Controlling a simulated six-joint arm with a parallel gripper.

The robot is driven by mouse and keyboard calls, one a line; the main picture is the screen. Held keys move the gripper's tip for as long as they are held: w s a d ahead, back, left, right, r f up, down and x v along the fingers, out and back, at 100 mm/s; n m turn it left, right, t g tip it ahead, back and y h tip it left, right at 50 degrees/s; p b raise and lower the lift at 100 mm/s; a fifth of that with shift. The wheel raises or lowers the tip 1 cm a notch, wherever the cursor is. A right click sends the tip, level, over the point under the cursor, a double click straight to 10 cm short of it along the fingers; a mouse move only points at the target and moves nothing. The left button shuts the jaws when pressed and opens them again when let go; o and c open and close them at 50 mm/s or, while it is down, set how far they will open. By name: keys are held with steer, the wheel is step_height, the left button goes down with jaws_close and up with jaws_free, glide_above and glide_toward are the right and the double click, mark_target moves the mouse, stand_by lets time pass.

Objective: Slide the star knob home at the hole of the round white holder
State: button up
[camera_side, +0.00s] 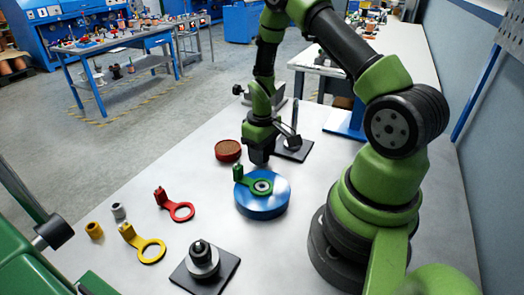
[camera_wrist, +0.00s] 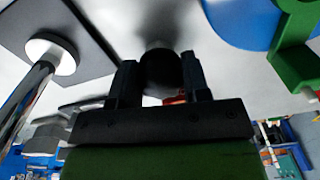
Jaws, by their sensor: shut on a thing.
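My gripper (camera_side: 259,158) points down over the table, between the red round part and the blue disc. In the wrist view its two fingers (camera_wrist: 158,80) are closed on a dark rounded thing (camera_wrist: 160,72), which I take to be the star knob. Its star shape does not show, and the side view hides it. A pale round collar (camera_wrist: 38,50) sits on a dark square plate (camera_wrist: 90,22) around a metal rod. Another dark plate carries a round grey-white piece (camera_side: 202,263) with a black top. I cannot tell which is the white holder.
The blue disc (camera_side: 268,207) bears a green ring bracket (camera_side: 258,184). A red round part (camera_side: 228,151), a red ring bracket (camera_side: 182,212), a yellow ring bracket (camera_side: 152,251) and small cylinders (camera_side: 94,230) lie around. The upright rod (camera_side: 294,120) stands close to my gripper's right.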

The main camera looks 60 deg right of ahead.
steer(key=o, duration=1.2)
step_height(320, 180, up, 10)
steer(key=shift+f, duration=0.15)
